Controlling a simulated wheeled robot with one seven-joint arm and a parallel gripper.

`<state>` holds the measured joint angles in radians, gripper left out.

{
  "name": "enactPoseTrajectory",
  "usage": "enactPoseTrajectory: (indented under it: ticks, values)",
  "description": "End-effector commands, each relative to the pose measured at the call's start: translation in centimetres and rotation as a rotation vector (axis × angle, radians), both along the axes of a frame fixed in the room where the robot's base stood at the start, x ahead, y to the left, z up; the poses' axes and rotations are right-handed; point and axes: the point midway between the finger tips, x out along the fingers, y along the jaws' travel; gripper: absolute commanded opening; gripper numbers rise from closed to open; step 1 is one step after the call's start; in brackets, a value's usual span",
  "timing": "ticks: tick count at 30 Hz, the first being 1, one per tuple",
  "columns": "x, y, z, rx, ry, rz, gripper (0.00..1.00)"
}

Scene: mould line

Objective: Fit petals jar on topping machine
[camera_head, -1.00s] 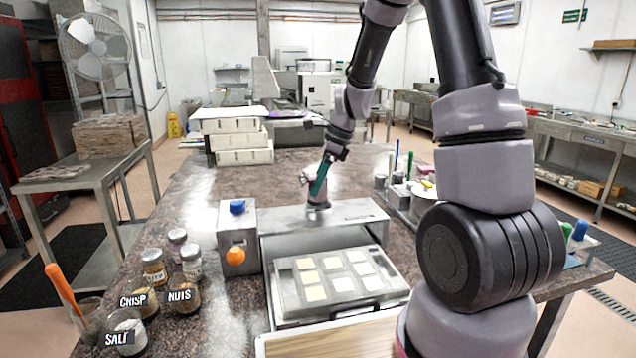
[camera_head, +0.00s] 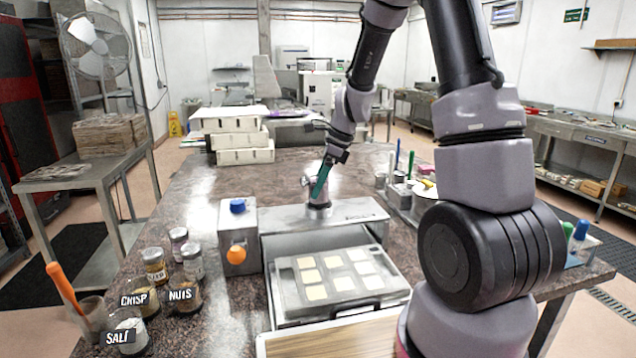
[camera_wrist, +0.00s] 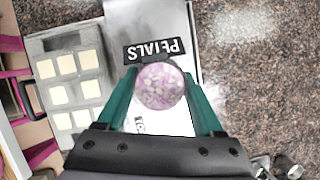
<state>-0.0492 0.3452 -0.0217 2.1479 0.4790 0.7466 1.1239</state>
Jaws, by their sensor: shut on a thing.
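The petals jar (camera_wrist: 160,86) shows from above in the wrist view, round and filled with pale pink and purple bits. A black label reading PETALS (camera_wrist: 155,50) stands beside it. My gripper (camera_wrist: 162,95) has its two green fingers shut on the jar, one on each side. In the head view my gripper (camera_head: 320,182) is over the top of the steel topping machine (camera_head: 352,213), and the jar is mostly hidden there. The jar is at or just above the machine's top; I cannot tell whether it is seated. A mould tray (camera_head: 375,296) with several cream squares lies in front of the machine.
Several jars stand at the left, among them CRISP (camera_head: 143,299), NUTS (camera_head: 184,296) and SALT (camera_head: 128,334). A control box with an orange knob (camera_head: 236,254) and a blue button (camera_head: 237,206) adjoins the machine. White boxes (camera_head: 243,140) are stacked behind.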

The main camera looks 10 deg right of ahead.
Motion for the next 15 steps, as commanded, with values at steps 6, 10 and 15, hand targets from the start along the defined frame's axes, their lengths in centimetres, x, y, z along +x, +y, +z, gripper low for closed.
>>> enactPoseTrajectory:
  ticks: [6, 10, 15]
  values:
    - [0.0, 0.0, -0.7, 0.001, 0.001, -0.001, 0.07]
    - [0.0, 0.0, -1.0, 0.0, 0.0, -0.001, 0.07]
    - [0.0, 0.0, -1.6, 0.001, 0.001, -0.001, 0.07]
